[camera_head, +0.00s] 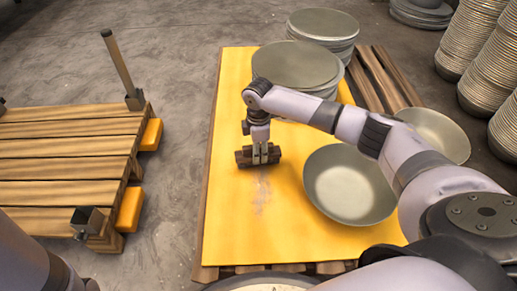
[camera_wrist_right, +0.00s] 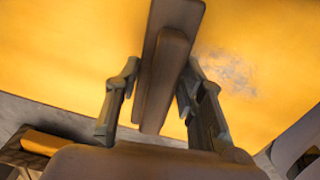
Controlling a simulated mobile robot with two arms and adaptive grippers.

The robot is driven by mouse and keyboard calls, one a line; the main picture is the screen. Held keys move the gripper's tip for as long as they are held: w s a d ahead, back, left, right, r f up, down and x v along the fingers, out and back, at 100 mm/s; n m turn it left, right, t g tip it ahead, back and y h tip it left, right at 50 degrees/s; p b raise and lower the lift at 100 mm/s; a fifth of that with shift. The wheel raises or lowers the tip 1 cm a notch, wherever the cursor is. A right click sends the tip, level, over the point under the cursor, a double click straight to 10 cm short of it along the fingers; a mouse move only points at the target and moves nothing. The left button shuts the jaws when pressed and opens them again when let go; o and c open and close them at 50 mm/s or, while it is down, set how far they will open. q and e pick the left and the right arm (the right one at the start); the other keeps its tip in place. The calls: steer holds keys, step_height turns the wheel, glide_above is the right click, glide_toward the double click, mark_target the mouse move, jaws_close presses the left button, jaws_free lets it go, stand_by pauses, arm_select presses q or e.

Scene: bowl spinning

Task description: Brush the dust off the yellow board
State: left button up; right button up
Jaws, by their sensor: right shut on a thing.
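The yellow board (camera_head: 228,225) lies flat on a wooden pallet in the head view and fills most of the wrist view (camera_wrist_right: 60,50). A grey dust patch (camera_head: 262,195) shows near the board's middle and also in the wrist view (camera_wrist_right: 228,72). My right gripper (camera_head: 261,156) is shut on a brown brush (camera_head: 242,157), just beyond the dust patch. In the wrist view the gripper's fingers (camera_wrist_right: 155,95) stand on either side of the brush (camera_wrist_right: 165,65). Whether the brush touches the board I cannot tell. My left gripper is out of view.
A large bowl (camera_head: 350,186) stands on the board right of the dust, with another bowl (camera_head: 436,132) beyond it. Stacked plates (camera_head: 296,64) stand at the board's far end. A wooden pallet (camera_head: 65,150) with an upright post is at left.

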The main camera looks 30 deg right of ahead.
steer(key=shift+f, duration=0.75)
